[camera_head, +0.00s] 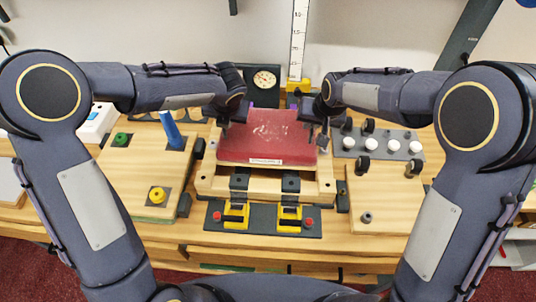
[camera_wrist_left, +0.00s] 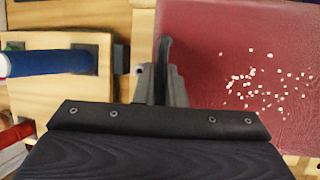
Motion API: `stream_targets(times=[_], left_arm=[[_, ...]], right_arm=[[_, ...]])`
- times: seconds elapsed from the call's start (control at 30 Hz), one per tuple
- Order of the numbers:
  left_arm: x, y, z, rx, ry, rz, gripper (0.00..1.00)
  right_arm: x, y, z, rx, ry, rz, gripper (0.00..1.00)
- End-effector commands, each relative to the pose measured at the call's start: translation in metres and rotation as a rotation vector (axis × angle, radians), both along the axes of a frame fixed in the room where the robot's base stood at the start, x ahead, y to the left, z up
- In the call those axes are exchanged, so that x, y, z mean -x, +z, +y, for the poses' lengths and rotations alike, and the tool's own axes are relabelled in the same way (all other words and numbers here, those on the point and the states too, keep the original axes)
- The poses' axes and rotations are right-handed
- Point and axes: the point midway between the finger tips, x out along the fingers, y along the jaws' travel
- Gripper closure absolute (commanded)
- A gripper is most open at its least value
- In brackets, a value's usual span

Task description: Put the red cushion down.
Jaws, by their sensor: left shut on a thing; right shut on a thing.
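The red cushion (camera_head: 268,137) is a flat red block with white specks and a pale label on its front edge. In the head view it is at the centre, over a wooden tray-like frame (camera_head: 205,185). I cannot tell whether it touches the frame. My left gripper (camera_head: 235,113) is shut on the cushion's left side. My right gripper (camera_head: 322,138) is shut on its right side. In the left wrist view the cushion (camera_wrist_left: 230,75) fills the upper right, with a finger of the left gripper (camera_wrist_left: 165,75) at its left edge. The other finger is hidden.
A blue peg (camera_head: 171,128) stands on the left board with a green knob (camera_head: 122,138) and a yellow knob (camera_head: 157,195). Several white knobs (camera_head: 372,144) sit on the right. Two yellow clamps (camera_head: 236,215) are in front. A dial (camera_head: 264,79) and an upright ruler (camera_head: 299,40) stand behind.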

Motion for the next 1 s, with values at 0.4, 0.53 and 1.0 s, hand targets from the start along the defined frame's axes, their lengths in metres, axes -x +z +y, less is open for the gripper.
stream_targets(times=[0.4, 0.53, 1.0], left_arm=[[0.0, -0.009, 0.0, 0.0, 0.0, -0.001, 1.0], [0.0, -0.018, 0.0, 0.0, 0.0, -0.001, 1.0], [0.0, -0.026, 0.0, 0.0, 0.0, 0.0, 0.68]], right_arm=[[0.0, -0.009, 0.0, -0.001, 0.0, -0.001, 1.0], [0.0, -0.018, 0.0, -0.001, 0.0, -0.001, 1.0], [0.0, -0.026, 0.0, 0.0, 0.0, 0.0, 0.68]])
